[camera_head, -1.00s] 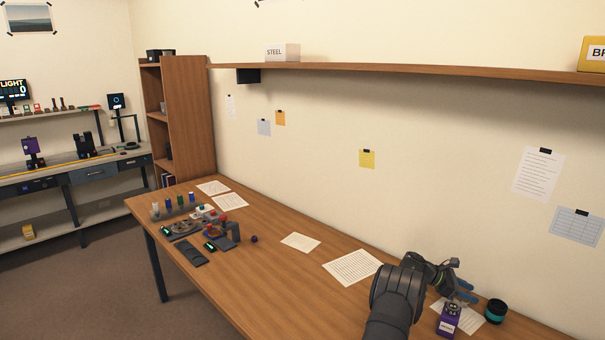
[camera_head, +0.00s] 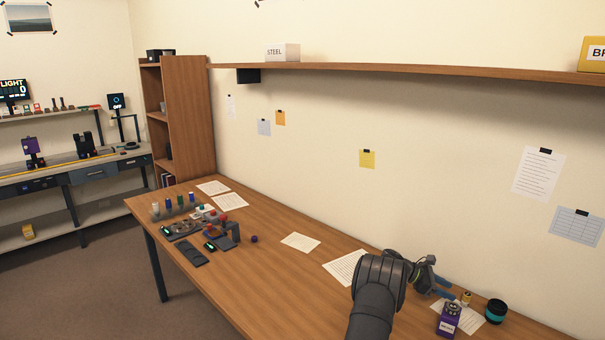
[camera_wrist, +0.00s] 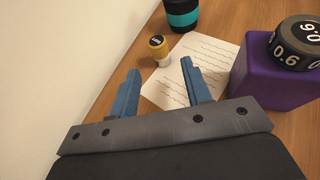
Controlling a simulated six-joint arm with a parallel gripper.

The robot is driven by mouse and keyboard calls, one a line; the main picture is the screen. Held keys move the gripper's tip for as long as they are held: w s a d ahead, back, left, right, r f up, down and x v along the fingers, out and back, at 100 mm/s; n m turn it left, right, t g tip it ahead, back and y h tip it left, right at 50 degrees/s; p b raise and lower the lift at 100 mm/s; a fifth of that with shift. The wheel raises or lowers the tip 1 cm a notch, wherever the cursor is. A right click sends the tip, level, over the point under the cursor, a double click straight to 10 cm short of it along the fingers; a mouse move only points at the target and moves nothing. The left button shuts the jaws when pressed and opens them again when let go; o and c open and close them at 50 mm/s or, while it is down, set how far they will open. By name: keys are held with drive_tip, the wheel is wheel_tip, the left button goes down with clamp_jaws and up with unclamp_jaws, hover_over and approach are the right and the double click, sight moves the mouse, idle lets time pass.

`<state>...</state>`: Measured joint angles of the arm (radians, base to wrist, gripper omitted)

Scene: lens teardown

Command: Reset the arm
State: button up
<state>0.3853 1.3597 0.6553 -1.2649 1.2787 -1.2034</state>
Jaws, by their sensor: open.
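My gripper (camera_head: 444,290) is over the right part of the wooden desk (camera_head: 262,290), near the wall. In the wrist view my gripper (camera_wrist: 158,82) shows its two blue fingers spread apart with nothing between them. Beyond the fingertips a small yellow and white piece with a dark top (camera_wrist: 158,49) stands at the edge of a written sheet (camera_wrist: 212,58). It also shows in the head view (camera_head: 466,298). A purple box with a dark numbered dial on top (camera_wrist: 262,75) is to the right of the fingers, apart from them.
A black and teal cylinder (camera_head: 496,311) stands right of the purple box (camera_head: 450,319). The wall is close on the far side, under a long shelf (camera_head: 400,69). Several small parts and fixtures crowd the desk's left end. The desk's middle holds only flat papers (camera_head: 300,242).

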sight(464, 300)
drive_tip(key=x, duration=0.7)
drive_tip(key=shift+f, duration=0.1)
drive_tip(key=shift+d, duration=0.4)
wheel_tip(464, 300, up, 4)
drive_tip(key=shift+f, duration=0.1)
drive_tip(key=s+d+r, duration=0.4)
drive_tip(key=s+r, duration=0.3)
drive_tip(key=s, duration=0.4)
drive_tip(key=w+a+n+t, duration=0.2)
drive_tip(key=a+t, duration=0.1)
drive_tip(key=a, duration=1.3)
drive_tip(key=w+a+n+t, duration=0.2)
drive_tip(key=a+n+t, duration=0.1)
drive_tip(key=a, duration=1.2)
drive_tip(key=w+a+f, duration=0.4)
drive_tip(key=a, duration=0.1)
drive_tip(key=shift+w+f, duration=0.1)
drive_tip(key=shift+w, duration=0.15)
drive_tip(key=shift+o, duration=0.5)
